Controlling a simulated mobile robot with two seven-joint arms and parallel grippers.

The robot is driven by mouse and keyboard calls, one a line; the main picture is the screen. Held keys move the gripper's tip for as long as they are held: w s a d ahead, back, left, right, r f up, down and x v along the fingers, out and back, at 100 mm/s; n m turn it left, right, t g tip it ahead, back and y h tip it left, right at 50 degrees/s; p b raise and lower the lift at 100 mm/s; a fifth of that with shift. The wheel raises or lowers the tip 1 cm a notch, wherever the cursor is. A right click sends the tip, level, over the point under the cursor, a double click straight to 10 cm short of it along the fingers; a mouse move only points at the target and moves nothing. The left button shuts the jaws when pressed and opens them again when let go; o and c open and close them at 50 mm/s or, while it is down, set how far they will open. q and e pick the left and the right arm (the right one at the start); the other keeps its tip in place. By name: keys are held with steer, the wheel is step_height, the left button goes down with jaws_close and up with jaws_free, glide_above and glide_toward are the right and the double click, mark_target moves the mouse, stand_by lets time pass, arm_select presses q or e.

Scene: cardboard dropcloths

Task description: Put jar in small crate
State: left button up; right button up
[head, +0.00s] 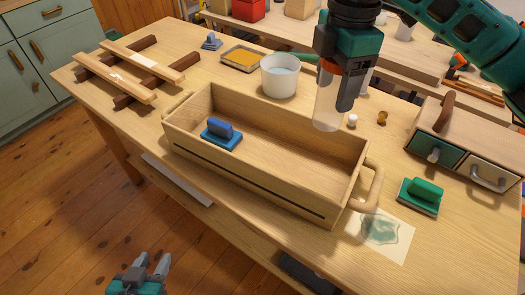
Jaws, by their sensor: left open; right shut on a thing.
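The jar (328,104) is clear with an orange-red lid and hangs upright. My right gripper (343,92) is shut on it near the lid. The jar's lower end appears in front of the small crate's far right part, above it. The small crate (260,186) is a long pale wooden box with a handle at each end, standing on the table. A blue block-like tool (221,132) lies inside at its left; the rest of its floor is bare. My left gripper (152,268) is open and empty, low at the bottom left, off the table.
A white pot (279,76) stands behind the crate, beside a yellow tray (241,60). A wooden drawer unit (467,139), a green-handled tool (421,195) and a stained sheet (383,236) are at the right. A wooden rack (131,70) lies at the left.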

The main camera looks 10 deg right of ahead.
steer(key=shift+r+n, duration=0.4)
steer(key=shift+r, duration=0.05)
steer(key=shift+f, duration=0.1)
steer(key=shift+n, duration=0.3)
step_height(320, 180, down, 20)
steer(key=b, duration=0.2)
steer(key=shift+d+b, duration=0.1)
steer(key=shift+b, duration=0.2)
